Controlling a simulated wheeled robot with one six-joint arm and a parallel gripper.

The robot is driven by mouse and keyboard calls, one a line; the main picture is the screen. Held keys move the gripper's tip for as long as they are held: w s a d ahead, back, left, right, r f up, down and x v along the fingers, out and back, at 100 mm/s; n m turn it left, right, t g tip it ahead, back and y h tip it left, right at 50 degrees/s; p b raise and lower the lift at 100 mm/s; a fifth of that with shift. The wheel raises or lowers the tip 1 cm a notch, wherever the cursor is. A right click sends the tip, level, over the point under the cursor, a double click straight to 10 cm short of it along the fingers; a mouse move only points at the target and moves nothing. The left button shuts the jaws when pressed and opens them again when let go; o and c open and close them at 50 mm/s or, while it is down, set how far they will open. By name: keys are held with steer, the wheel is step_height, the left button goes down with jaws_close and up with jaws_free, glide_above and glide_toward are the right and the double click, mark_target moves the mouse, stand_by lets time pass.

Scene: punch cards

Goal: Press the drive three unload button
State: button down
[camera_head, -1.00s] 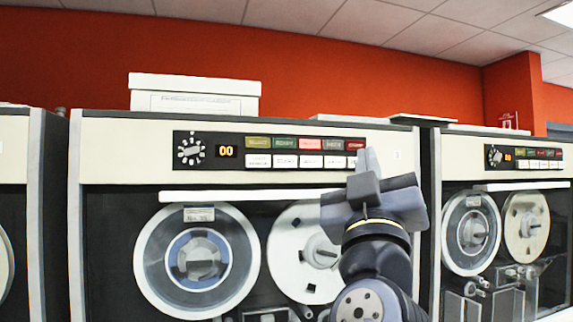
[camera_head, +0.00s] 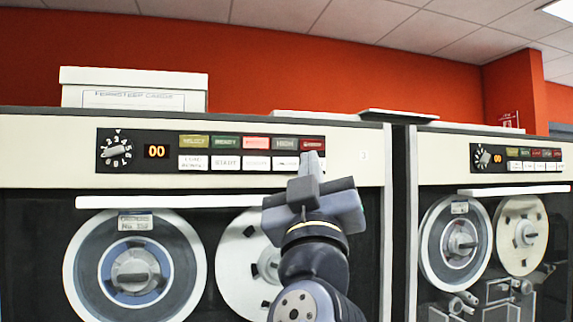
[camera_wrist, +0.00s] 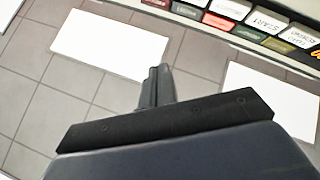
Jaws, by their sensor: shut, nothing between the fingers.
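The nearest tape drive has a dark control panel (camera_head: 168,151) with an amber "00" display and two rows of buttons. The top row is coloured; the bottom row is white, with a start button (camera_head: 226,163) readable. I cannot read an unload label. My gripper (camera_head: 311,165) is shut and empty, in front of the panel's right end, hiding the right end of the white row. In the wrist view, my gripper (camera_wrist: 161,84) points toward the panel's buttons (camera_wrist: 265,22), which appear upside down, with a gap between.
A second drive (camera_head: 495,155) with a similar panel stands to the right. A white box (camera_head: 134,76) and flat items (camera_head: 399,116) lie on top of the drives. Tape reels (camera_head: 134,276) sit below the panel.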

mark_target(291, 170)
steer(key=shift+w+a+p, duration=0.1)
steer(key=shift+w+a, duration=0.3)
steer(key=shift+w, duration=1)
steer(key=shift+w+a+p, duration=0.15)
steer(key=shift+w+a, duration=0.25)
steer(key=shift+w, duration=1)
steer(key=shift+w+a+p, duration=0.1)
steer(key=shift+w+a, duration=0.3)
steer(key=shift+w, duration=1)
steer(key=shift+w+a, duration=0.1)
steer(key=shift+w, duration=0.3)
